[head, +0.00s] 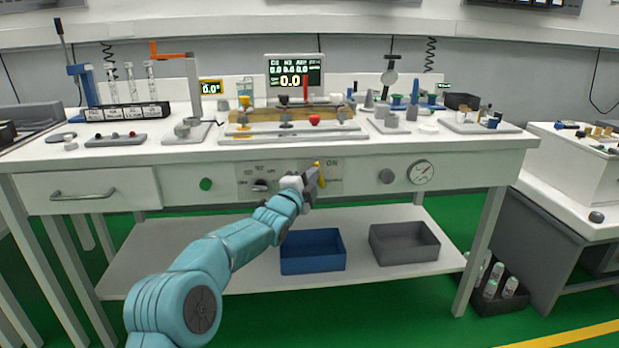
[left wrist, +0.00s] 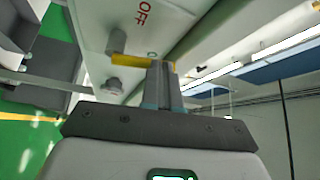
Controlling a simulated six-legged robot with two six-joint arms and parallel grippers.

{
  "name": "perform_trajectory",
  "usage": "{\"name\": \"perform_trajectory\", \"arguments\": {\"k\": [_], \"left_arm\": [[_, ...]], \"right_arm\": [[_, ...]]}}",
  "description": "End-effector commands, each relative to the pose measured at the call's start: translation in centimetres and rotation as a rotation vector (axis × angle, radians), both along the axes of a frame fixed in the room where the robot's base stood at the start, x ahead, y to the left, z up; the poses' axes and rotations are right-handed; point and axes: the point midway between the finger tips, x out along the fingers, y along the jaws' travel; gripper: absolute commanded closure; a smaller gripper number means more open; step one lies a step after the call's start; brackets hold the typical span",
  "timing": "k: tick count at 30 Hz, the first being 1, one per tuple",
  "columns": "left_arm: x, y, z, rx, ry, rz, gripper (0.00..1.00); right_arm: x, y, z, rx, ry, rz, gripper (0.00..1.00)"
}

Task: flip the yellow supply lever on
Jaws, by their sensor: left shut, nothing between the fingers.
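The yellow supply lever (head: 317,164) is on the white front panel of the bench, beside the ON label (head: 332,162). My left gripper (head: 312,176) is in front of it and hides part of it. In the left wrist view the yellow lever (left wrist: 130,59) lies across the tips of my left gripper (left wrist: 160,68), with the OFF label (left wrist: 142,13) beyond. The fingers are shut with nothing between them. They are at the lever, but I cannot tell whether they touch it. My right gripper is not in view.
A dark selector knob (head: 260,186) and a green button (head: 206,184) are left of the lever. A grey knob (head: 387,176) and a round gauge (head: 421,172) are to its right. A blue bin (head: 312,265) and a grey bin (head: 405,256) are on the lower shelf.

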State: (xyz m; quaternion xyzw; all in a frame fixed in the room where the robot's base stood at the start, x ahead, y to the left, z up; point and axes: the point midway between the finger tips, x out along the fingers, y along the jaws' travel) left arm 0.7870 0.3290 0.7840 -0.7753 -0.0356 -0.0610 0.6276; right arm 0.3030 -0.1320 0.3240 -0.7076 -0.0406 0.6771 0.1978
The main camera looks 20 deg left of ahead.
Motion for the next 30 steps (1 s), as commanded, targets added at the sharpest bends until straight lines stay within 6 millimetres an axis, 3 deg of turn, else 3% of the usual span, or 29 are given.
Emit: {"name": "perform_trajectory", "arguments": {"k": [5,11,30], "left_arm": [[-0.2,-0.1,-0.2,-0.003,0.001,-0.002,1.0],[-2.1,0.0,-0.5,-0.003,0.003,-0.003,1.0],[-14.6,0.4,-2.0,-0.001,0.0,0.001,1.0]], "right_arm": [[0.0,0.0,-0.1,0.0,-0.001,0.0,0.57],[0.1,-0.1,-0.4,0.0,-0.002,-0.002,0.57],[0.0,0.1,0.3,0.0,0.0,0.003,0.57]]}}
